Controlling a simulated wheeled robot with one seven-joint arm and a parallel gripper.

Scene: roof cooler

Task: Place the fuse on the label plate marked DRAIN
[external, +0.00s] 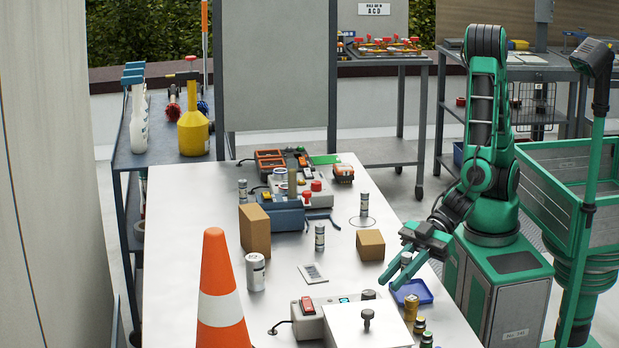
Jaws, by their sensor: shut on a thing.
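My gripper (394,280) is over the right side of the white table, its green fingers pointing down and left. It is shut on a small grey cylinder (406,259), which looks like a fuse and is partly hidden by the fingers. Similar grey-white cylinders stand upright on the table: one at the centre (320,238), one farther back (364,205) by a thin ring outline, and one at the back left (242,190). A small flat plate (313,273) with a dark patch lies left of my gripper. No lettering reading DRAIN is legible.
A blue tray (412,290) lies just below my gripper. Cardboard boxes (370,245) (255,230), a wider can (256,272), an orange cone (216,300) and a white device (368,325) stand around the table. Bare tabletop shows around the small plate.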

